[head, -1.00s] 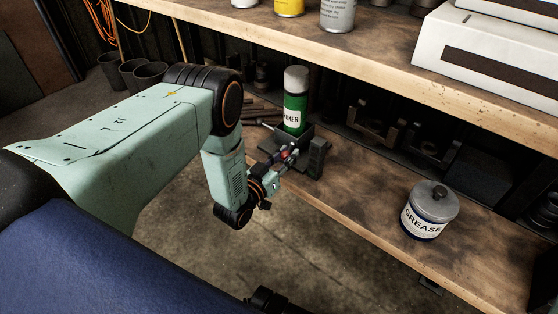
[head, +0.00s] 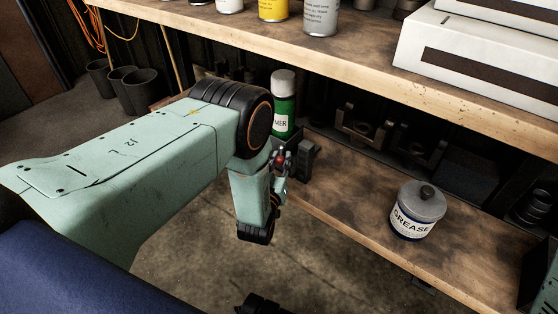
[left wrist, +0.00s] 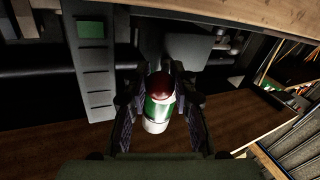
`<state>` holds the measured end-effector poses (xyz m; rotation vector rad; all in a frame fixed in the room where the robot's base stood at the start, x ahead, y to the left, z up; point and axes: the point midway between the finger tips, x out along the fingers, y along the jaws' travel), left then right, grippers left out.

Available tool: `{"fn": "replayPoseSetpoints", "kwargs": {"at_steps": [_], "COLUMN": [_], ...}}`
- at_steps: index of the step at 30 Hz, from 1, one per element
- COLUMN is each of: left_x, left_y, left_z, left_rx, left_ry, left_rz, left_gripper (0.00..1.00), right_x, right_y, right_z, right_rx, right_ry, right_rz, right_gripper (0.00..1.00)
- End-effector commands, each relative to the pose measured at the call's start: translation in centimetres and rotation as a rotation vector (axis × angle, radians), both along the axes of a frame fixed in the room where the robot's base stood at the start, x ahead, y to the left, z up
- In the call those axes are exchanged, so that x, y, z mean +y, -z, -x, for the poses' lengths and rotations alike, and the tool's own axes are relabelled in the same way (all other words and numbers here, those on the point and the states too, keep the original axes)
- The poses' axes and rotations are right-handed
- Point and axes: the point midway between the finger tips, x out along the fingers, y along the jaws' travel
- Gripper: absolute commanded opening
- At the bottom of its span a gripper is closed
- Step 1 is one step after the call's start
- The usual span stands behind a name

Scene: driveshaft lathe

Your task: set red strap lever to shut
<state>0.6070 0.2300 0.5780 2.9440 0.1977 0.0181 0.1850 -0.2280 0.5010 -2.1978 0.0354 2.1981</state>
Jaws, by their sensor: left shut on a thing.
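The red knob of the strap lever (left wrist: 162,86) shows in the left wrist view between the fingertips of my left gripper (left wrist: 158,84). My left gripper is shut on it. In the head view my left gripper (head: 281,163) is small, partly hidden by my own wrist, at the front edge of the lower shelf. A dark block fixture (head: 305,160) stands right beside it. The lever's arm and the strap are mostly hidden, so I cannot tell the lever's angle.
A green spray can (head: 284,105) stands just behind the fixture. A grease tin (head: 417,212) stands to the right on the lower shelf (head: 350,195). The upper shelf (head: 330,55) overhangs and carries cans and a white box (head: 480,65). Shelf room between fixture and tin is clear.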

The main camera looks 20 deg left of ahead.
Motion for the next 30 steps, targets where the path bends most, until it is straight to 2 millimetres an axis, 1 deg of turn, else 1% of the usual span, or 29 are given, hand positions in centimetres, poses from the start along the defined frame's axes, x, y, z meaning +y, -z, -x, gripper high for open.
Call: {"fn": "replayPoseSetpoints", "kwargs": {"at_steps": [1,18,19,27,30], "left_x": [-0.19,-0.31,-0.31,-0.26,-0.25], "left_y": [0.24,0.25,0.26,0.10,0.06], "left_z": [0.18,0.18,0.18,0.06,0.03], "left_rx": [0.006,0.006,0.006,0.002,0.001], "left_ry": [-0.008,-0.034,-0.034,-0.034,-0.035], "left_rz": [0.000,0.000,0.000,0.000,0.000], "left_gripper": [0.00,0.00,0.27,0.49,0.49], "right_x": [0.00,0.00,0.00,0.00,0.00], "right_y": [0.01,0.02,0.02,0.01,0.01], "right_z": [0.00,0.00,0.00,0.00,0.00], "right_rx": [0.000,0.000,0.000,0.000,0.000], "right_ry": [0.000,0.000,0.000,0.000,0.000], "right_rz": [0.000,0.000,0.000,0.000,0.000], "right_gripper": [0.40,0.40,0.40,0.40,0.40]}}
